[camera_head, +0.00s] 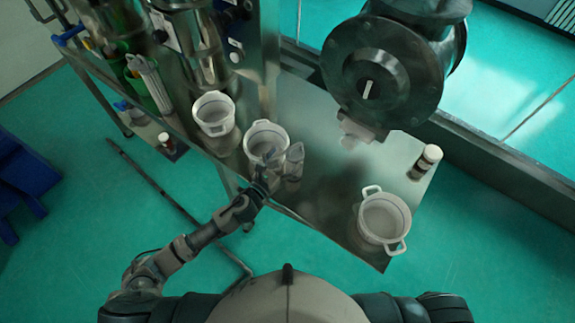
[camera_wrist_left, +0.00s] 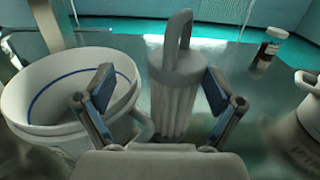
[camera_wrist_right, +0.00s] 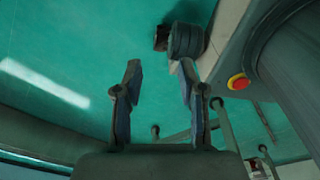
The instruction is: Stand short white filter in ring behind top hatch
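The short white filter (camera_wrist_left: 177,92), ribbed with a loop handle on top, stands upright in the left wrist view. It also shows on the metal table in the head view (camera_head: 294,160). My left gripper (camera_head: 268,172) is beside it, over the table's front edge. Its fingers (camera_wrist_left: 160,100) are open on either side of the filter, with a clear gap on the left. A dark round metal hatch (camera_head: 368,88) is on the machine above the table; I cannot make out a ring behind it. My right gripper (camera_wrist_right: 159,85) is open and empty; it is outside the head view.
A white pot (camera_head: 254,147) stands close left of the filter, another pot (camera_head: 203,122) farther left. A two-handled pot (camera_head: 386,220) is at the table's right front, and a white-capped bottle (camera_head: 426,161) behind it. Bare table (camera_head: 325,195) lies between. A red button (camera_wrist_right: 238,82) shows near my right gripper.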

